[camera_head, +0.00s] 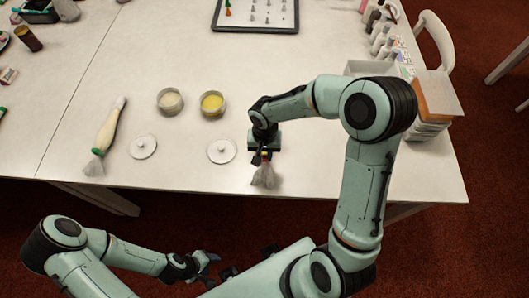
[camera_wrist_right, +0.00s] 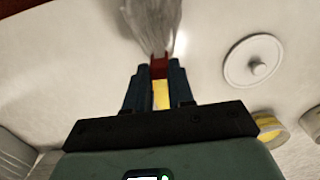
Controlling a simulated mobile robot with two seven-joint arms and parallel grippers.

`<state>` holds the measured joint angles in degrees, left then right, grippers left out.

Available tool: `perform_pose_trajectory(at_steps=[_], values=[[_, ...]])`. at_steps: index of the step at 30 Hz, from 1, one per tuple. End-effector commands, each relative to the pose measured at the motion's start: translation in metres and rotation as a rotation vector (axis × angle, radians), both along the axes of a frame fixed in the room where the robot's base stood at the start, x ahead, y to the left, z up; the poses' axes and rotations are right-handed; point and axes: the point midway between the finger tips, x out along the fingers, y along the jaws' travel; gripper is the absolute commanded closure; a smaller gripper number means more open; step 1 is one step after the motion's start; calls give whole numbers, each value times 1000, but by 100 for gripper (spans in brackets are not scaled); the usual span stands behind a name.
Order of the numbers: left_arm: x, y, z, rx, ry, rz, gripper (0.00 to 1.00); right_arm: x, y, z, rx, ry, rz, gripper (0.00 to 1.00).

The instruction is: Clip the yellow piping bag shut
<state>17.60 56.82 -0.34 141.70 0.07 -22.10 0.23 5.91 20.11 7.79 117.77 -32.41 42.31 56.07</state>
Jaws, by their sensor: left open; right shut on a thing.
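The yellow piping bag (camera_wrist_right: 161,95) lies on the table's front part, its clear, crumpled tail (camera_head: 265,178) toward the front edge. My right gripper (camera_head: 263,157) is over it, hiding most of its filled part in the head view. In the right wrist view, a red clip (camera_wrist_right: 159,69) is between my right fingertips, where the yellow part meets the clear tail (camera_wrist_right: 152,22). My right gripper is shut on this red clip; I cannot tell if the clip is closed around the bag. My left gripper (camera_head: 208,261) is open and empty, in front of the table.
A pale cream piping bag (camera_head: 110,128) lies at the left. Two open tubs, one cream (camera_head: 170,101) and one yellow (camera_head: 212,104), stand behind two white lids (camera_head: 143,147) (camera_head: 221,151). A tray of nozzles (camera_head: 255,28) is at the back, bottles (camera_head: 381,38) at the right.

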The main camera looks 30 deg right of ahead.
Motion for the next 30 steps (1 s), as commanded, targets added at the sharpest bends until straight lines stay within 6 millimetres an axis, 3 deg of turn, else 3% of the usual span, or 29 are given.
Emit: perform_pose_trajectory(at_steps=[30], values=[[-5, 0, -8, 0, 6, 0, 47, 0, 1, -4, 0, 0, 1, 97]])
